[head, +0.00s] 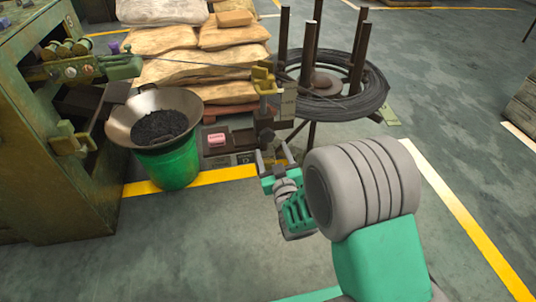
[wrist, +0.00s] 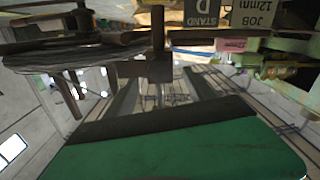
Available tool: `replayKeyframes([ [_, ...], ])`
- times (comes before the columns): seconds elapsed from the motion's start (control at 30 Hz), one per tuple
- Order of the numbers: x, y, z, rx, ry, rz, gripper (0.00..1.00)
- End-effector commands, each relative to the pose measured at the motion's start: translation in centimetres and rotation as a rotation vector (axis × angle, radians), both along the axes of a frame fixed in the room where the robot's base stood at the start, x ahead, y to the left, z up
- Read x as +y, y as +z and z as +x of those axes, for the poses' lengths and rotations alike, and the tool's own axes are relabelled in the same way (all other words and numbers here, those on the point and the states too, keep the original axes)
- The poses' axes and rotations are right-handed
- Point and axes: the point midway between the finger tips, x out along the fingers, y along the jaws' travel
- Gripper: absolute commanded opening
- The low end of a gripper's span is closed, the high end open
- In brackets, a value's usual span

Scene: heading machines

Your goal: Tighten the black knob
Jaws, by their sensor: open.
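A small dark knob (head: 266,136) sits low on the wire-guide stand, below its yellow rollers (head: 264,80). My gripper (head: 273,156) is open, its two fingers pointing toward the stand just below and in front of the knob. In the head view it appears apart from the knob, though the exact gap is hard to judge. In the wrist view my open fingers (wrist: 160,78) show with a dark block and post (wrist: 146,69) between or just beyond them. I cannot tell whether this is the knob. Nothing is visibly held.
A black wire coil (head: 345,105) on a stand with upright posts is at the back right. A green bucket (head: 178,165) under a wide pan stands left. A pink block (head: 217,139) lies on a dark tray. Stacked sacks (head: 165,70) are behind. Floor at front left is clear.

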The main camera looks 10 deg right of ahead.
Motion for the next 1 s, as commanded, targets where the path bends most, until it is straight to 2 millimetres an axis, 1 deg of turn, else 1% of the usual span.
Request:
replayKeyframes([
  [0.1,0.1,0.5,1.3,-0.022,-0.001,-0.002,0.63],
  [0.3,-0.1,0.3,5.1,-0.017,-0.004,-0.003,0.63],
  [0.43,-0.1,0.3,7.0,-0.015,-0.003,-0.003,0.63],
  [0.53,-0.1,0.4,7.6,-0.014,-0.003,-0.003,0.63],
  [0.77,-0.1,0.4,7.6,-0.013,-0.004,-0.002,0.62],
  [1.0,-0.1,0.4,7.6,-0.013,-0.004,-0.002,0.43],
])
